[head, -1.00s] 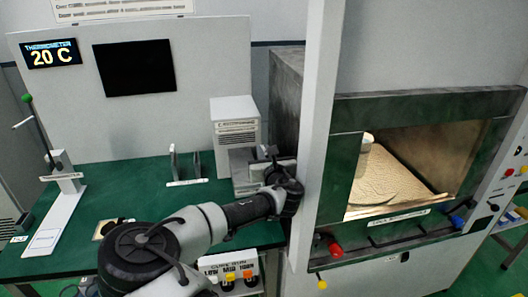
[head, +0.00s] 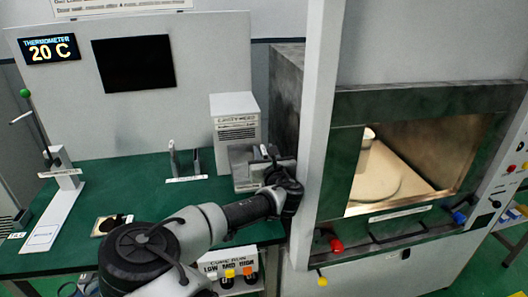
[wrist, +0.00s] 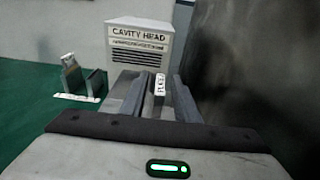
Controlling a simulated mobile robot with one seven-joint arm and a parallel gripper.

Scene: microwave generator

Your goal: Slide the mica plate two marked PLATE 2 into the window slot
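My gripper (wrist: 158,104) is low in front of the cavity head (wrist: 140,46), a white box with dark vents. Its two grey fingers stand on either side of a narrow upright piece with a white label (wrist: 160,84) that seems to read PLATE; the number is not legible. I cannot tell whether the fingers press on this piece. In the head view the cavity head (head: 235,122) stands above a grey metal block (head: 243,166), close to my gripper. My wrist covers most of the fingers there. I cannot make out the window slot.
A two-upright rack (head: 186,164) stands left of the block; it also shows in the wrist view (wrist: 76,80). The large metal oven (head: 350,180) is close on the right, behind a pale post (head: 315,140). A tall stand (head: 55,210) is far left. Green table between is mostly clear.

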